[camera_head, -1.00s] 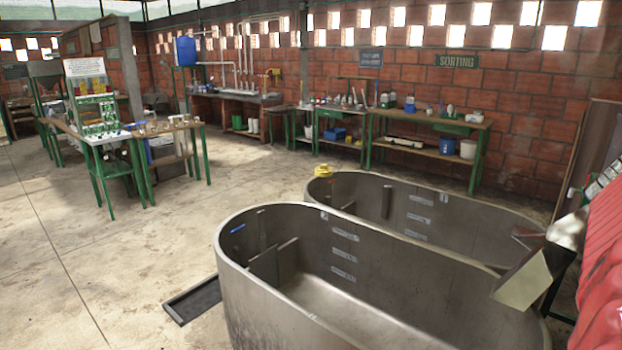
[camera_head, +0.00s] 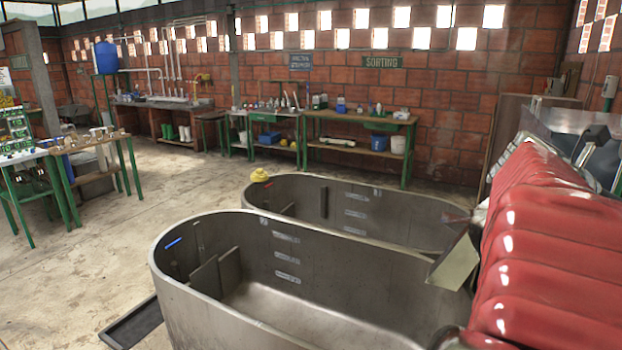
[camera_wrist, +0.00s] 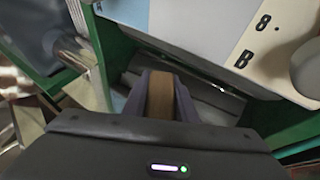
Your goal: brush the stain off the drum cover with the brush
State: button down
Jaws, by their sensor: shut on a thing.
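In the wrist view my gripper (camera_wrist: 161,100) is shut on a brown, wood-coloured piece, which I take for the brush (camera_wrist: 161,92). Only a short part of it shows between the two fingers; its bristles are hidden. My gripper does not show in the head view. A large glossy red ribbed cover (camera_head: 550,265) fills the right of the head view; I cannot tell whether it is the drum cover. No stain can be made out in either view.
Two grey oval tanks, the near one (camera_head: 215,300) and the far one (camera_head: 400,215), stand left of the red cover. A metal chute (camera_head: 455,262) reaches over them. In the wrist view a green frame (camera_wrist: 190,62) and a pale panel marked 8 and B (camera_wrist: 225,30) are close. Open floor lies left.

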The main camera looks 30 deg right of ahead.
jog(key=shift+w+d, duration=0.1)
jog(key=shift+d, duration=0.05)
jog(key=shift+s+d+f, duration=0.15)
jog(key=shift+s, duration=0.15)
dwell(0.5)
jog(key=shift+s+d+f, duration=0.15)
jog(key=shift+s, duration=0.1)
jog(key=shift+s+d+f, duration=0.15)
jog(key=shift+s, duration=0.1)
dwell(0.5)
